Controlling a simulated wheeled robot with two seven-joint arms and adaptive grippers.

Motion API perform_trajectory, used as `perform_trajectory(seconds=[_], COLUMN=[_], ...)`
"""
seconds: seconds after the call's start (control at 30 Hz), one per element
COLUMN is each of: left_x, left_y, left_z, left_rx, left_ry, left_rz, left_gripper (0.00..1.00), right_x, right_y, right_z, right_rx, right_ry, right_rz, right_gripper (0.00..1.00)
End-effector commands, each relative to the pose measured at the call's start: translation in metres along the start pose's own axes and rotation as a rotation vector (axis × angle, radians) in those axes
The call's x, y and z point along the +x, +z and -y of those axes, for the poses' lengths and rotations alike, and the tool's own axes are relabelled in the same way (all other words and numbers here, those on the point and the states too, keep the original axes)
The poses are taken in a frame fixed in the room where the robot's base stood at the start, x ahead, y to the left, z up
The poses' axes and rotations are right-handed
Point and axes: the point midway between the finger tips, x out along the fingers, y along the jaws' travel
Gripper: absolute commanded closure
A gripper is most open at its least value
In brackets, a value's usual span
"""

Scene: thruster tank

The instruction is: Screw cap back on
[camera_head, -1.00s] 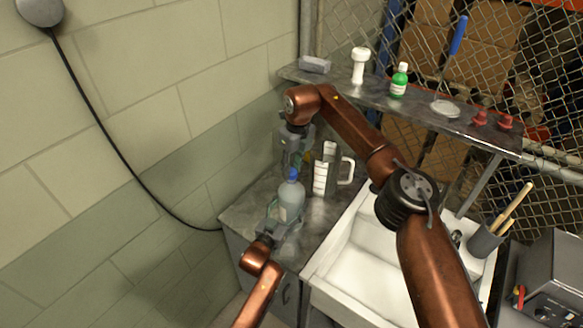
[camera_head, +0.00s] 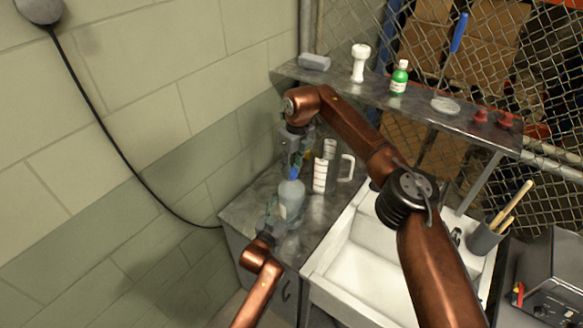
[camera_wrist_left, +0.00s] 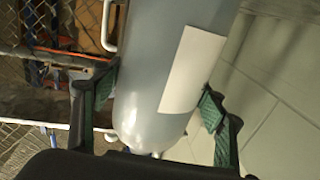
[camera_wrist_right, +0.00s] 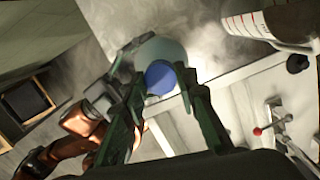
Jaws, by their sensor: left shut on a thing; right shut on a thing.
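A translucent grey-blue bottle (camera_head: 291,198) with a white label stands upright on the metal counter. Its label and rounded body fill the middle of the left wrist view (camera_wrist_left: 185,75). My left gripper (camera_head: 279,216) is shut around the bottle's body, one finger on each side. A blue cap (camera_head: 292,174) is at the bottle's top. In the right wrist view the cap (camera_wrist_right: 160,77) sits between the fingertips of my right gripper (camera_wrist_right: 162,78), over the bottle's top. My right gripper is shut on the cap from above. The fingers partly hide the cap and neck, so its seating cannot be told.
A measuring jug (camera_head: 323,172) stands close right of the bottle. A white sink (camera_head: 355,262) lies further right. The shelf (camera_head: 420,112) above holds a green bottle (camera_head: 399,78) and a white object (camera_head: 360,62).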

Motion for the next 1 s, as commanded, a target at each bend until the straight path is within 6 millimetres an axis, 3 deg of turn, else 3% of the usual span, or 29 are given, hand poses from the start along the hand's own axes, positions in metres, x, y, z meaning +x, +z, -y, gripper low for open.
perform_trajectory(seconds=[0.13,0.27,0.9,1.0], left_x=[0.0001,0.0001,0.0001,0.0], left_y=[-0.0008,-0.0008,-0.0008,-0.0008], left_z=[0.0004,0.0004,0.0,-0.0001], left_rx=[0.001,0.001,0.002,0.002], left_ry=[0.0,0.0,0.0,0.0], left_rz=[-0.001,-0.001,-0.001,-0.001], left_gripper=[1.0,1.0,1.0,1.0], right_x=[-0.0006,-0.0008,0.0013,0.001], right_y=[0.0002,0.0005,0.0048,0.0049], right_z=[-0.0003,-0.0009,-0.0022,-0.0017], right_rx=[0.124,0.355,1.737,1.857], right_ry=[-0.017,-0.046,-0.213,-0.227], right_rz=[-0.001,0.0,0.004,0.004], right_gripper=[0.8,0.8,0.8,0.8])
